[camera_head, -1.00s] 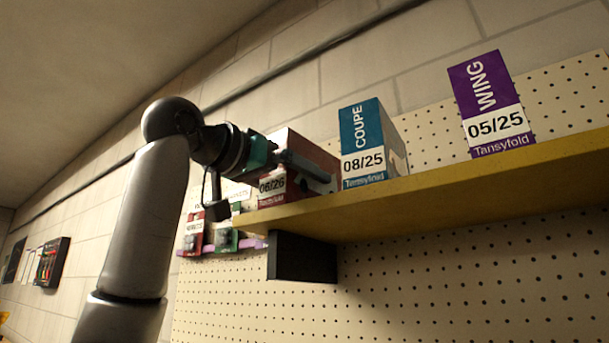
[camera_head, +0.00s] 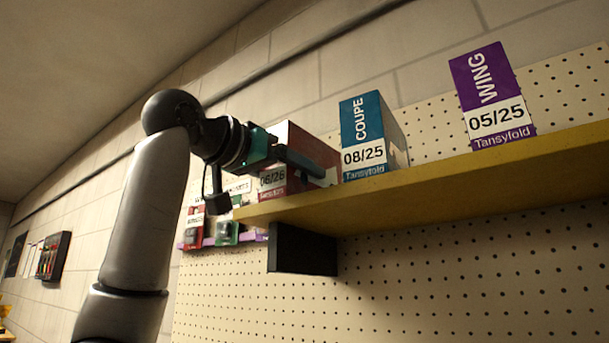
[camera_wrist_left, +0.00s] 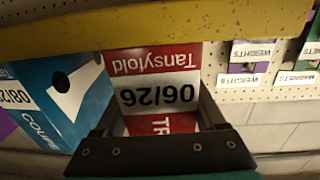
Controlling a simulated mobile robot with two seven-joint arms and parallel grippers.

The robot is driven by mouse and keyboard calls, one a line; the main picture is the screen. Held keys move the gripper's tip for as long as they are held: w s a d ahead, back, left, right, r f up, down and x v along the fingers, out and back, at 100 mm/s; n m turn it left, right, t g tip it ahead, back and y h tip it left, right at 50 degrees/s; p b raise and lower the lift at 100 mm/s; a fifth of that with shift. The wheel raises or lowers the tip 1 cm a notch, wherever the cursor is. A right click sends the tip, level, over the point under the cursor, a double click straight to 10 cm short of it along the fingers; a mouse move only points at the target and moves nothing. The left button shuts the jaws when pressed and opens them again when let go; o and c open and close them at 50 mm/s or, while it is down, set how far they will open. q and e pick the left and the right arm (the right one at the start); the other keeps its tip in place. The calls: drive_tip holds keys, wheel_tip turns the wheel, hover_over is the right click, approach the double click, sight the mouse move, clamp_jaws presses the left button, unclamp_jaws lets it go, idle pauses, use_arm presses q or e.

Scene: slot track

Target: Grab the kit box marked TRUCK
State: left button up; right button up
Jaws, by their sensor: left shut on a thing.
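The red kit box (camera_head: 308,143) stands at the left end of the yellow shelf. In the left wrist view the box (camera_wrist_left: 155,62) appears upside down with "Tansyfold", "06/26" and the start of a name, "TR"; the rest is hidden by my gripper. My left gripper (camera_head: 300,162) is shut on this box, with a finger along its side. In the left wrist view the gripper (camera_wrist_left: 160,130) has a finger on each side of it. I cannot tell whether the box still rests on the shelf. My right gripper is not in view.
A teal COUPE box (camera_head: 362,130) stands just right of the red box, and a purple WING box (camera_head: 490,90) farther right on the yellow shelf (camera_head: 430,192). A black bracket (camera_head: 300,250) is under the shelf. Small packs (camera_head: 228,232) hang lower left. Pegboard lies behind.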

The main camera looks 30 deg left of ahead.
use_arm(q)
clamp_jaws()
drive_tip(key=shift+r, duration=0.25)
drive_tip(key=shift+r, duration=4.75)
drive_tip(key=shift+s, duration=0.1)
